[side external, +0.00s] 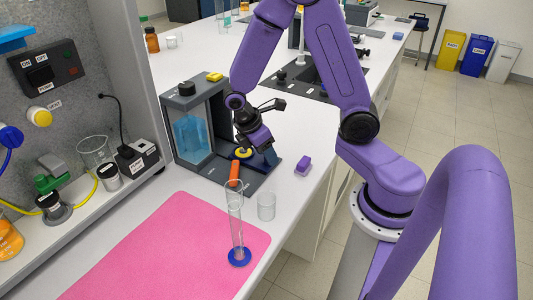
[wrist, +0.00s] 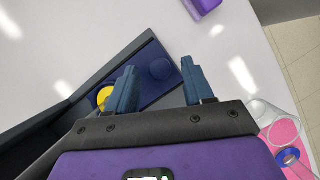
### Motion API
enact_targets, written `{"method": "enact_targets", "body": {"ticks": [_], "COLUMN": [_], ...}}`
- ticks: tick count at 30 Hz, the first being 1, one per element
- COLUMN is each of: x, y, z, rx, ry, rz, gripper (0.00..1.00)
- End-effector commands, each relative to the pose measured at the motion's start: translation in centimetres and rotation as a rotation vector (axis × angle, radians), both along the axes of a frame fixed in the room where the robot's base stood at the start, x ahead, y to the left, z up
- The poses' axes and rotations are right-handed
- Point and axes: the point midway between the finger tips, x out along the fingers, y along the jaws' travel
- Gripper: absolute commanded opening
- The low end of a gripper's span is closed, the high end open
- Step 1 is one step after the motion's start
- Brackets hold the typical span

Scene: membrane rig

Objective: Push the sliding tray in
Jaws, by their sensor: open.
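The sliding tray (wrist: 151,92) is a dark navy plate with a shallow round recess, seen in the wrist view between and beyond my fingers. It stands out of the grey membrane rig (side external: 181,140), which has a clear front with blue inside. A yellow disc (wrist: 104,94) lies at the tray's left part, partly behind my left finger; it also shows in the side view (side external: 241,153). My gripper (wrist: 158,88) is open and empty, pointing down over the tray area. In the side view my gripper (side external: 262,149) hides much of the tray; contact cannot be told.
An orange piece (side external: 235,170) stands at the rig's front, behind a tall glass cylinder (side external: 236,215) on a blue foot. A small beaker (side external: 266,206) stands beside it near the pink mat (side external: 150,250). A purple block (side external: 303,165) lies right of the rig.

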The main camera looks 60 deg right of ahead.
Motion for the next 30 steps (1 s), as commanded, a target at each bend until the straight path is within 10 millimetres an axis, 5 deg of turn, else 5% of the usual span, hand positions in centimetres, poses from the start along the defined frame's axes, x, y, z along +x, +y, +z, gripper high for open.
{"method": "enact_targets", "body": {"ticks": [13,14,18,30], "x": [-0.2,-0.2,-0.2,1.6], "y": [-0.4,-0.4,-0.3,-0.2], "z": [-1.0,-1.0,-1.0,-1.0], "rx": [0.001,0.001,0.001,0.001], "ry": [0.000,0.000,0.000,0.000], "rz": [0.000,0.000,0.000,0.000], "gripper": [0.52,0.49,0.03,0.00]}}
